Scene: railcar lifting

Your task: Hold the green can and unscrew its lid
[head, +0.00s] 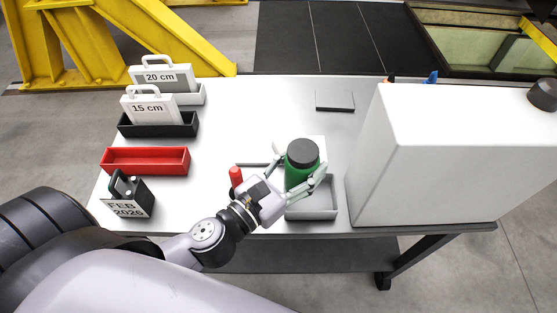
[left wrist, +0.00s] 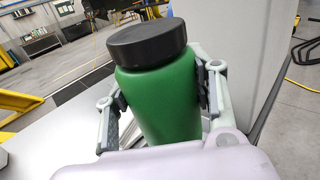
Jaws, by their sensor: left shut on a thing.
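A green can (head: 298,176) with a black lid (head: 303,152) stands upright at the middle of the white table's front part. In the left wrist view the can (left wrist: 165,100) fills the middle and its black lid (left wrist: 147,43) is on top. My left gripper (head: 300,178) is shut on the can's body, one finger on each side, below the lid. The fingers also show in the left wrist view (left wrist: 160,95). The can is at a grey tray (head: 318,214); whether its base touches the tray is hidden. My right gripper is not in view.
A large white box (head: 430,155) stands on the right of the table. On the left are a red tray (head: 145,161), a black tray (head: 160,129), signs marked 15 cm and 20 cm, and a date block (head: 128,195). A red object (head: 236,177) stands beside my gripper. The table's back middle is mostly clear.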

